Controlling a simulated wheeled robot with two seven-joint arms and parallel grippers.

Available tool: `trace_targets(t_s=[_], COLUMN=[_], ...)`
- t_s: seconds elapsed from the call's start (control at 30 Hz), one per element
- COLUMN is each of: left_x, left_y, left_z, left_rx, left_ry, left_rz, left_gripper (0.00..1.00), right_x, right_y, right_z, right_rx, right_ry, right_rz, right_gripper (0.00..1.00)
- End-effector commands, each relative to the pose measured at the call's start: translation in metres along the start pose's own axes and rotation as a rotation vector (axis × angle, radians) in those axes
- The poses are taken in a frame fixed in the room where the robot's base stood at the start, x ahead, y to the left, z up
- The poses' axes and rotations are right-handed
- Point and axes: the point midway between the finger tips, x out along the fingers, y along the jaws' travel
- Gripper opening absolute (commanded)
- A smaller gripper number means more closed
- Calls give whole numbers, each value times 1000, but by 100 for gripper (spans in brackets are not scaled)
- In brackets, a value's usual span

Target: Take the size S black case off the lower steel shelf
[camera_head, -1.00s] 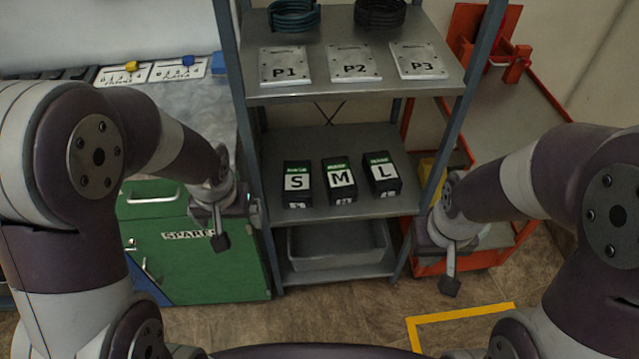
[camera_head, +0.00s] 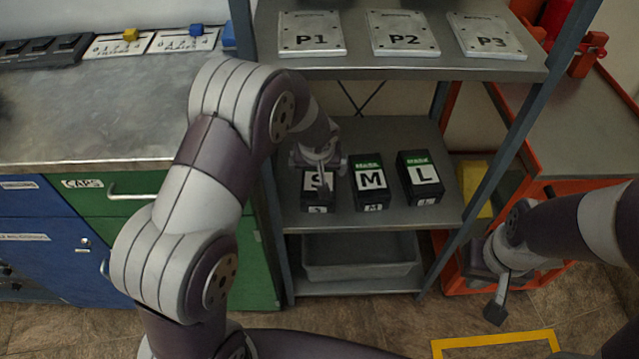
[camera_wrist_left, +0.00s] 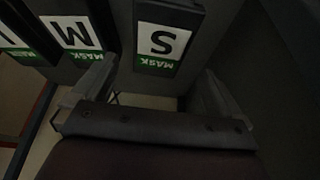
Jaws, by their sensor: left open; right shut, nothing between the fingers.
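The size S black case (camera_head: 306,186) stands at the left of a row on the lower steel shelf (camera_head: 400,214). My left gripper (camera_head: 320,172) is over it and hides part of its top. In the left wrist view the S case (camera_wrist_left: 165,45) lies ahead of the open left gripper (camera_wrist_left: 150,85), roughly between the lines of its two fingers. I see no finger closed on it. My right gripper (camera_head: 496,306) is shut and empty, low in front of the orange cart.
Black cases M (camera_head: 371,180) and L (camera_head: 420,176) stand to the right of S. The upper shelf (camera_head: 400,68) with plates P1, P2 and P3 is above. A grey bin (camera_head: 360,262) sits below. A steel post (camera_head: 268,190) rises left of S.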

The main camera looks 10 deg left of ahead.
Motion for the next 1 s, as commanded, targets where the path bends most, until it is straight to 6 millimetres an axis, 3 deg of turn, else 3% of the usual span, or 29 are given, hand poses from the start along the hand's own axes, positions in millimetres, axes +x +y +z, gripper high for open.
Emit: trace_targets(t_s=[0.4, 0.7, 0.87, 0.9, 1.0], left_x=[68, 74, 74, 74, 74], left_y=[-1, -1, -1, 0, 0], left_z=[-2, -3, -3, -4, -4], left_rx=[1, 1, 1, 1, 1], left_ry=[-2, 0, 0, 2, 2], left_rz=[-1, 0, 0, 1, 1], left_gripper=[100, 100, 48, 42, 42], right_x=[13, 13, 13, 13, 13], right_y=[0, 0, 0, 0, 0], right_z=[2, 2, 2, 1, 2], right_rx=[0, 0, 0, 0, 0], right_ry=[0, 0, 0, 0, 0], right_rz=[0, 0, 0, 0, 0], right_gripper=[0, 0, 0, 0, 0])
